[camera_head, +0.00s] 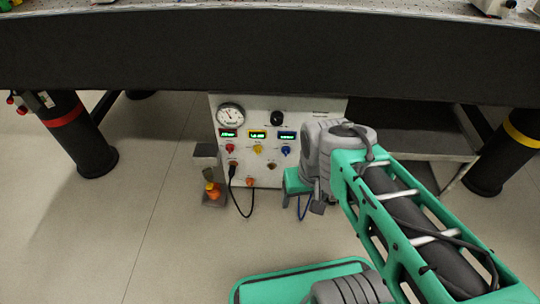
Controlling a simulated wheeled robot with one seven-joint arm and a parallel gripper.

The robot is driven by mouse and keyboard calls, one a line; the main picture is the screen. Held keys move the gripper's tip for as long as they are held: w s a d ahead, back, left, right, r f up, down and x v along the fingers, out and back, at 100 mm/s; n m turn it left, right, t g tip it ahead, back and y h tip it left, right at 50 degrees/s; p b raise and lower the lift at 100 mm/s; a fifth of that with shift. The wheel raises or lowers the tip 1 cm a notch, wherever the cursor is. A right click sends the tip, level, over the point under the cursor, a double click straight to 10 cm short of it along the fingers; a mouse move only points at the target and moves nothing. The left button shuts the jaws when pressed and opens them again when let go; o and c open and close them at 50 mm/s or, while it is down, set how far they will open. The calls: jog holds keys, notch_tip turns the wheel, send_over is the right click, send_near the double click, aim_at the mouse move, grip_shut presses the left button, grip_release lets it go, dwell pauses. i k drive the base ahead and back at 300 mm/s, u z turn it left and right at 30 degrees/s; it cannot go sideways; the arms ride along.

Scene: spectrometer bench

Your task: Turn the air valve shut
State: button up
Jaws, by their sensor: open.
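A white control panel (321,105) stands below the bench with a round gauge (230,116), a black knob (277,117), three lit displays and several coloured fittings. I cannot tell for sure which fitting is the air valve. Small red knobs (21,109) also show on a fixture at the left bench leg. My arm reaches in from the lower right and covers the panel's right side. A small grey part of my gripper (318,207) shows below the wrist, in front of the panel's lower right. It is open. Most of it is hidden behind my wrist, and I see nothing held.
The dark bench edge (150,50) spans the top. Black legs stand at left (85,145) and right (510,150). An orange-topped item (212,191) is on the floor left of the panel. A black cable (240,205) hangs in front. The floor at left is clear.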

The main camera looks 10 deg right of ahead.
aim_at(249, 181)
jog(key=z, duration=1.3)
jog(key=k, duration=1.15)
jog(key=u, duration=2.05)
jog(key=i, duration=0.6)
jog(key=z, duration=0.05)
